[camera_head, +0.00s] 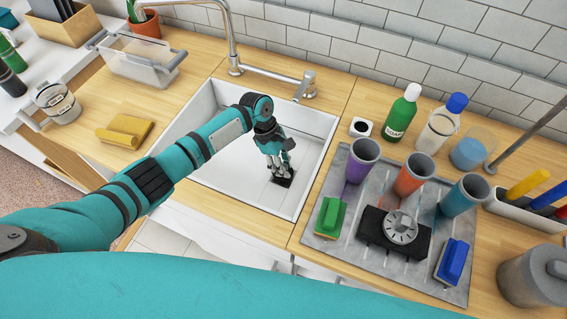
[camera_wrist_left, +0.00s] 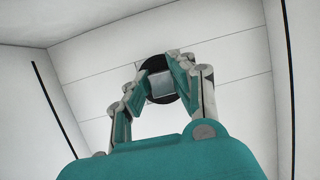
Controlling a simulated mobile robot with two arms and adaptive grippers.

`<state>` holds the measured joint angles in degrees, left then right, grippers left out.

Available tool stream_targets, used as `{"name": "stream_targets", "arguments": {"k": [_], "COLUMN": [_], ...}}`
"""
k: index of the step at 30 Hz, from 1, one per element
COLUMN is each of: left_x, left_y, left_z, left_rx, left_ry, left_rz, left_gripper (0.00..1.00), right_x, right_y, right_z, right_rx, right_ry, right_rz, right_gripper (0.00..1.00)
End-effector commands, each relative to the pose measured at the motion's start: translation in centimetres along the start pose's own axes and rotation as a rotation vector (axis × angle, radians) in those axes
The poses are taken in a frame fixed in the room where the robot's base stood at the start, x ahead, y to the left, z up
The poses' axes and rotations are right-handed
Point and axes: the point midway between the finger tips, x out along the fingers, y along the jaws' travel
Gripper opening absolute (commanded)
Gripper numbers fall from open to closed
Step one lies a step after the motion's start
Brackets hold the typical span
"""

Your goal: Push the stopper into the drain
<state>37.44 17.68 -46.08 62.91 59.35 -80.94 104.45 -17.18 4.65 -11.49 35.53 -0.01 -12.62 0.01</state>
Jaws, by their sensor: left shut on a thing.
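The white sink (camera_head: 213,168) is set in the wooden counter. My left gripper (camera_head: 280,173) points down into it, low over the basin floor. In the left wrist view, the gripper (camera_wrist_left: 158,90) is shut on a grey block on a round black disc, which looks like the stopper (camera_wrist_left: 153,63). In the head view the stopper's dark edge (camera_head: 283,182) shows under the fingertips. I cannot tell whether it touches the floor or sits in the drain, as the drain itself is hidden. My right gripper is not in view.
A tap (camera_head: 233,45) stands behind the sink. To the right, a grey mat (camera_head: 330,176) holds several cups, a green sponge (camera_head: 329,217), a blue sponge (camera_head: 453,262) and a black block with a grey disc (camera_head: 402,228). A yellow cloth (camera_head: 125,131) lies left. The basin around my gripper is clear.

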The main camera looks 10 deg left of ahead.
Motion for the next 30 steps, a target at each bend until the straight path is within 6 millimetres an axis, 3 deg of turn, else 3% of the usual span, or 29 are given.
{"name": "stream_targets", "arguments": {"k": [30], "left_x": [0.93], "left_y": [0.11], "left_z": [-0.40], "left_rx": [-0.001], "left_ry": [0.000], "left_rz": [0.007], "left_gripper": [0.00], "right_x": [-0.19], "right_y": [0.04], "right_z": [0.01], "right_rx": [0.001], "right_ry": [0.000], "right_rz": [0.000], "right_gripper": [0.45]}}
